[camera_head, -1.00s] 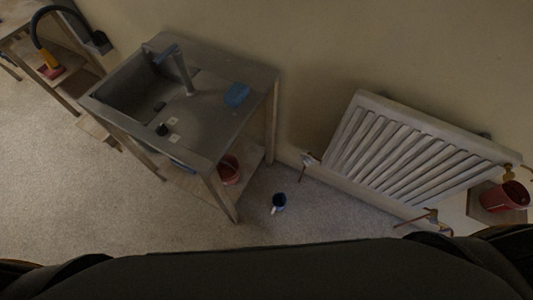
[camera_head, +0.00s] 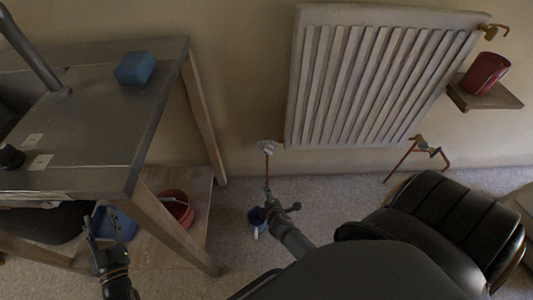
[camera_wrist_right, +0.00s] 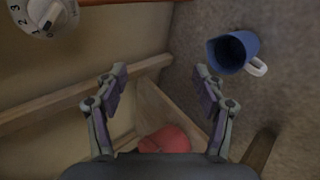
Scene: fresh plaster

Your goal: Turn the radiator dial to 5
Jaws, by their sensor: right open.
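The radiator (camera_head: 375,75) hangs on the wall. Its dial (camera_head: 267,146) is a pale knob at the lower left corner, above a copper pipe. In the right wrist view the dial (camera_wrist_right: 42,16) is cut off at the upper left, with numerals 1, 2 and 3 visible; its setting is unclear. My right gripper (camera_wrist_right: 160,74) is open and empty, apart from the dial. In the head view it shows small below the dial, close to the blue mug (camera_head: 257,216). My left gripper (camera_head: 101,222) is beside the sink table, apart from the dial; its jaw opening is unclear.
The metal sink table (camera_head: 90,135) stands at left with a blue sponge (camera_head: 134,68) on top and a red bucket (camera_head: 176,208) on its lower shelf. A red pot (camera_head: 486,73) sits on a wall shelf (camera_head: 485,95) at right. Pipework (camera_head: 425,147) stands below the radiator's right end.

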